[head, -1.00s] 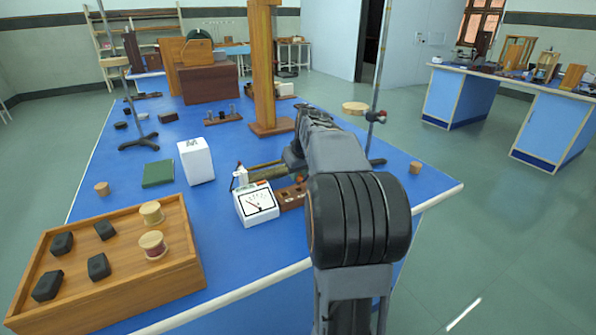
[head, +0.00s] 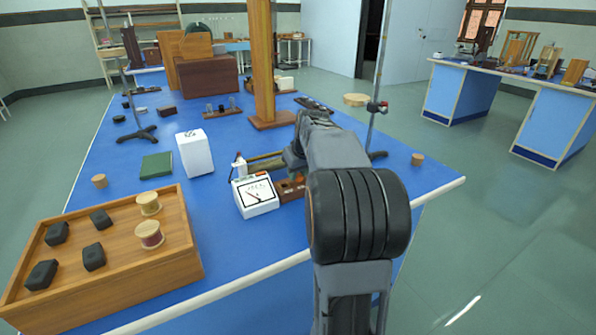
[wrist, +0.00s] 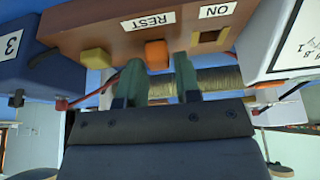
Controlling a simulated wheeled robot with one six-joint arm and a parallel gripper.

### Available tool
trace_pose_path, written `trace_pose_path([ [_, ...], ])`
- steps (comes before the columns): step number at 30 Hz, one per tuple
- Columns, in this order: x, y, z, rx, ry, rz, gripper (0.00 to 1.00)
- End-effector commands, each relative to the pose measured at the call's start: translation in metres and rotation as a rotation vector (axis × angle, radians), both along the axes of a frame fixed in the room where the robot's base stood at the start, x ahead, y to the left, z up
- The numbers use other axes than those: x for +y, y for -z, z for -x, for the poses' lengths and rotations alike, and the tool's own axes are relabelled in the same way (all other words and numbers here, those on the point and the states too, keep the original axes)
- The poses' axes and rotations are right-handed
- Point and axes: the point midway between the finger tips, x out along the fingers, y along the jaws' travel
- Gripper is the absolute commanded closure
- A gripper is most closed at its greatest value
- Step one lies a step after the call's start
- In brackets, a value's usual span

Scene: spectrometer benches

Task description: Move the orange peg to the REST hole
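The orange peg (wrist: 157,54) stands on the brown wooden block (wrist: 115,30), beside the REST label (wrist: 148,20), in the wrist view. The hole under it is hidden. My gripper (wrist: 158,62) has its two greenish fingers apart. The peg shows between and just beyond their tips, with a small gap at the right finger; contact at the left cannot be told. A dark square hole (wrist: 208,37) lies by the ON label (wrist: 217,10). In the head view, my gripper (head: 294,160) is over the block (head: 290,190), and its fingers are largely hidden by my arm.
A yellow block (wrist: 96,58) sits left of the peg. A wire-wound coil (wrist: 220,82) lies behind the fingers. A white meter (head: 255,197) stands close to the wooden block. A wooden tray (head: 110,290) is at front left; a stand rod (head: 379,75) rises to the right.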

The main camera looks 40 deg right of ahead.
Motion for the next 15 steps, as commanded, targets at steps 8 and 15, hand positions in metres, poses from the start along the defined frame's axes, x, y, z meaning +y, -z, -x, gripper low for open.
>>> trace_pose_path([
  [8, 0.0000, 0.0000, 0.0000, 0.000, 0.000, 0.000, 0.50],
  [15, 0.0000, -0.0052, 0.0016, -0.001, 0.000, 0.001, 0.50],
])
